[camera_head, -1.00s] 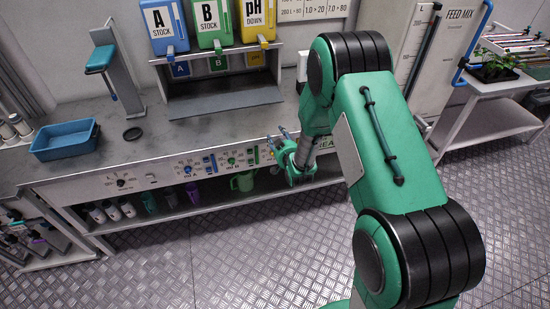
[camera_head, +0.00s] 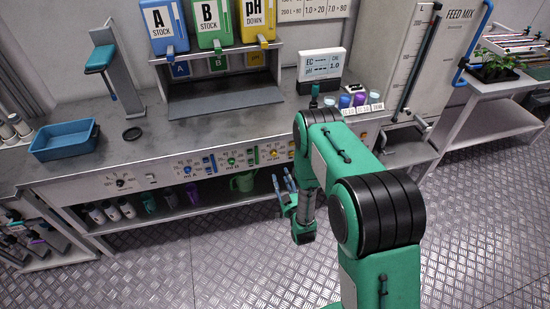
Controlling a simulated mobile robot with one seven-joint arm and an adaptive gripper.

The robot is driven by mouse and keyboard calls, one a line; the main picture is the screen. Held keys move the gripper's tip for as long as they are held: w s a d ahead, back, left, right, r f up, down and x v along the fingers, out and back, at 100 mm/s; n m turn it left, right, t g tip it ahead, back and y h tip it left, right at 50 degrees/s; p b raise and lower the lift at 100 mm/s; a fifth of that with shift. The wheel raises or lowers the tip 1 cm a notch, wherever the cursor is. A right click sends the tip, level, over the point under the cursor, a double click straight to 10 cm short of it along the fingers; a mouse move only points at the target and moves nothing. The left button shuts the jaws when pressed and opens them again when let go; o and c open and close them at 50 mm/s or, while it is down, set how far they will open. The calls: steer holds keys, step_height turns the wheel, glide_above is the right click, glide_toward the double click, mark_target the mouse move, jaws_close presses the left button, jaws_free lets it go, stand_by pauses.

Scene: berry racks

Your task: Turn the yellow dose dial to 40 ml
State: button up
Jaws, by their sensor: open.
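The yellow dose dial (camera_head: 273,153) sits on the front panel of the bench, right of the green dial (camera_head: 231,161) and the blue dial (camera_head: 187,168). Its scale marks are too small to read, so I cannot tell its setting. The dial is not covered by my arm.
Blue, green and yellow stock containers (camera_head: 213,22) stand above the bench top. A meter (camera_head: 320,68) and small coloured cups (camera_head: 352,100) are at the bench's right. A green jug (camera_head: 243,181) is on the lower shelf. The metal floor (camera_head: 200,260) in front is clear.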

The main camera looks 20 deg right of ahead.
mark_target(274, 155)
steer(key=shift+w, duration=0.1)
steer(key=w+b, duration=0.2)
steer(key=w, duration=1.1)
steer(key=shift+w, duration=0.3)
jaws_close()
